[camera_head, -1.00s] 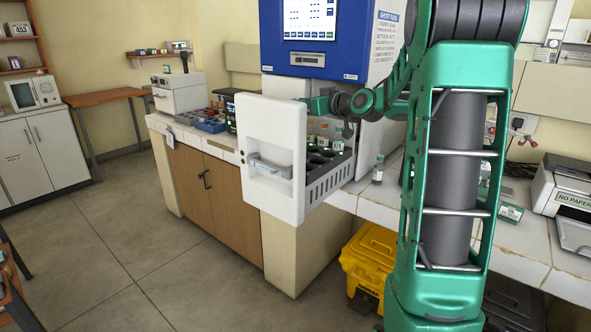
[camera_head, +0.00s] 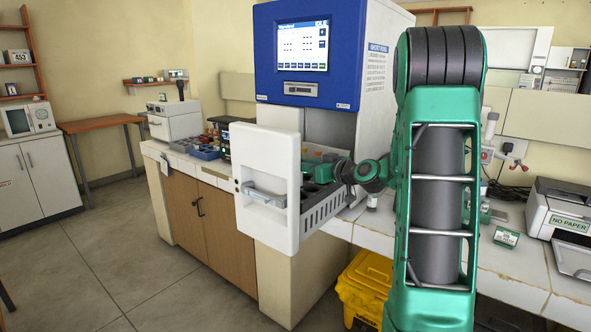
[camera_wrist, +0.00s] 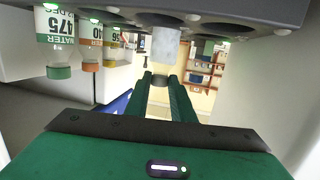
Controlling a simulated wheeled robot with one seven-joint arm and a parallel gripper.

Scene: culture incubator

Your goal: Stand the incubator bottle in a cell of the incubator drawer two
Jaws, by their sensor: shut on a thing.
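The incubator drawer (camera_head: 266,208) is pulled out, with its white front and handle toward me and a slotted side wall. My gripper (camera_wrist: 159,82) is over the drawer in the head view, where the fingers are hard to make out. In the upside-down wrist view it is shut on the pale incubator bottle (camera_wrist: 165,47), gripping it around its dark cap. The bottle is upright relative to the drawer tray (camera_wrist: 240,14), its base reaching the tray's cells. I cannot tell whether the base is inside a cell.
Several capped bottles (camera_wrist: 52,45) stand in the drawer beside the held one. The blue-fronted incubator (camera_head: 302,50) rises behind the drawer. Another small bottle (camera_head: 372,201) stands on the counter to the right. A yellow case (camera_head: 366,285) sits on the floor below.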

